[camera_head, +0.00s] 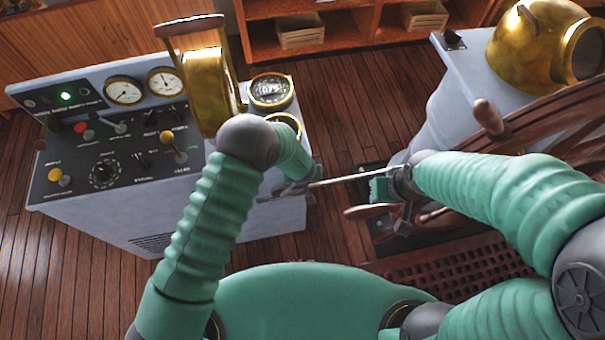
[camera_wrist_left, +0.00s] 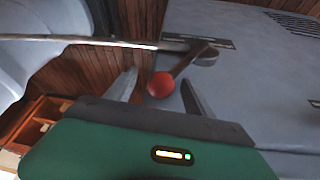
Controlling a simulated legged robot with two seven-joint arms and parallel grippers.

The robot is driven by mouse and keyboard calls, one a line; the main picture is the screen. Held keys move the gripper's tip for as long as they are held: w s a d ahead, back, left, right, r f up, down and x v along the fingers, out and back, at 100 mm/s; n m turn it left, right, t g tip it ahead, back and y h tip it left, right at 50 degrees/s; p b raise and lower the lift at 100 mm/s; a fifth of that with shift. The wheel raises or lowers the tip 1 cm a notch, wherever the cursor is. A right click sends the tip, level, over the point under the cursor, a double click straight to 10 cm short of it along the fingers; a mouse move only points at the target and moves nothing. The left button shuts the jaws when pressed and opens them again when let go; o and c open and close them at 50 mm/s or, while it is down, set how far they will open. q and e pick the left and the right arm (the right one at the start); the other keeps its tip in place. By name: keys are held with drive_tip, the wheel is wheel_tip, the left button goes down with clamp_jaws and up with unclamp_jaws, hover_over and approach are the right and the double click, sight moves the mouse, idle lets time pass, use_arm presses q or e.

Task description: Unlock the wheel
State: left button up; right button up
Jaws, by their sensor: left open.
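The wooden ship's wheel (camera_head: 540,125) stands at the right on a grey pedestal (camera_head: 452,95). A thin metal rod (camera_head: 350,179) spans the gap between the console's side and the pedestal; it also shows in the left wrist view (camera_wrist_left: 80,40). In that view a lever with a red ball knob (camera_wrist_left: 161,85) sticks out from the grey console side near the rod's end. My left gripper (camera_head: 300,188) is open, with the knob between its fingers (camera_wrist_left: 157,88); contact is unclear. My right gripper (camera_head: 391,188) is near the rod's right end and the wheel's lower handles; its jaws are unclear.
A grey control console (camera_head: 100,215) with gauges, knobs and a brass telegraph (camera_head: 205,85) stands at the left, close to my left arm. A brass binnacle (camera_head: 530,45) tops the pedestal. Shelves with crates (camera_head: 300,30) are at the back. Wooden floor lies between.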

use_arm(q)
drive_tip(key=shift+w+f, duration=0.1)
drive_tip(key=shift+f, duration=0.15)
drive_tip(key=shift+a, duration=0.2)
drive_tip(key=shift+c, duration=0.4)
drive_tip(key=shift+a, duration=0.2)
drive_tip(key=c, duration=0.5)
drive_tip(key=shift+d, duration=0.35)
clamp_jaws()
